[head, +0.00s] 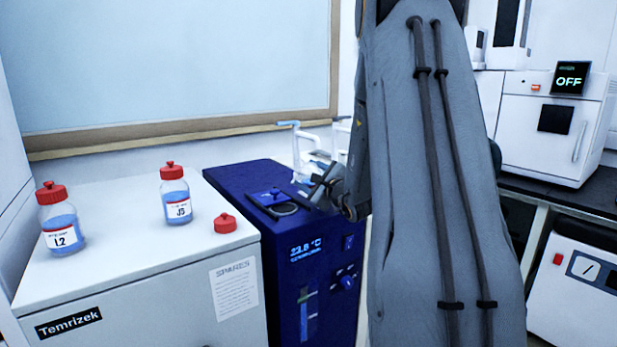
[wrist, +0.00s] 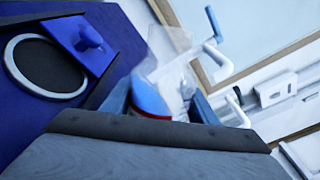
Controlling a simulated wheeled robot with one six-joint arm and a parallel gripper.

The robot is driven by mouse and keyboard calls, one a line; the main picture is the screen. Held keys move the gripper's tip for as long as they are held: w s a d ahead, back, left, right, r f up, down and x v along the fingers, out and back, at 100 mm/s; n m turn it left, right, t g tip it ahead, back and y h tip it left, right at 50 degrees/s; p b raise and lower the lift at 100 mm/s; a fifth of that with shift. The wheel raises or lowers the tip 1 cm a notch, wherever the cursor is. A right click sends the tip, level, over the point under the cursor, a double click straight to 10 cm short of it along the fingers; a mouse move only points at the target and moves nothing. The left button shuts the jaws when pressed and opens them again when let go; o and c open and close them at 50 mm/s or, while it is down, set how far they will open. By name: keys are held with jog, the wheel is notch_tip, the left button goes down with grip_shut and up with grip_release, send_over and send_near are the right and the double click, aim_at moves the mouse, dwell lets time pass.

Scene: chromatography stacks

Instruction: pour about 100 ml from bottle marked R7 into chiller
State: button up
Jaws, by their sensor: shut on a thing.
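The chiller (head: 232,180) is a dark blue box with a 23.8 °C display. On its top are a blue lid with a knob (wrist: 88,42) and a round dark opening with a pale rim (wrist: 45,67). My gripper (head: 330,187) is at the chiller's back right. In the wrist view my gripper (wrist: 158,108) is shut on a clear bottle (wrist: 150,95) holding blue liquid. The bottle looks tilted and is away from the round opening. Its label is hidden, so I cannot read R7. I see no stream of liquid.
Bottles L2 (head: 62,222) and J5 (head: 175,195), both red-capped, stand on the white cabinet (head: 130,262) at left. A loose red cap (head: 225,223) lies near its right edge. White and blue pipes (head: 300,145) rise behind the chiller. A white oven-like unit (head: 550,125) reads OFF.

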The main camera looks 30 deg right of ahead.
jog(key=shift+d+f+n+b, duration=0.2)
jog(key=shift+n+b, duration=0.7)
jog(key=shift+b, duration=0.75)
jog(key=shift+d+f+n+b, duration=0.1)
jog(key=shift+f+n+b, duration=0.1)
jog(key=shift+n+b, duration=1.05)
jog(key=shift+n+h+b, duration=0.3)
jog(key=shift+n+b, duration=0.25)
jog(key=shift+b, duration=1.6)
jog(key=shift+a+n+b, duration=0.2)
jog(key=shift+n+b, duration=0.7)
jog(key=shift+b, duration=1.25)
jog(key=shift+d+r+m+p, duration=0.15)
jog(key=shift+m+p, duration=0.15)
jog(key=shift+m, duration=0.3)
jog(key=shift+d+r+m+p, duration=0.15)
jog(key=shift+m+p, duration=0.1)
jog(key=shift+m, duration=0.35)
jog(key=r+m+p, duration=0.1)
jog(key=m, duration=0.1)
jog(key=shift+a+r+m+p, duration=0.25)
jog(key=shift+r+m+p, duration=0.1)
jog(key=shift+r+m, duration=0.05)
jog(key=shift+s, duration=0.1)
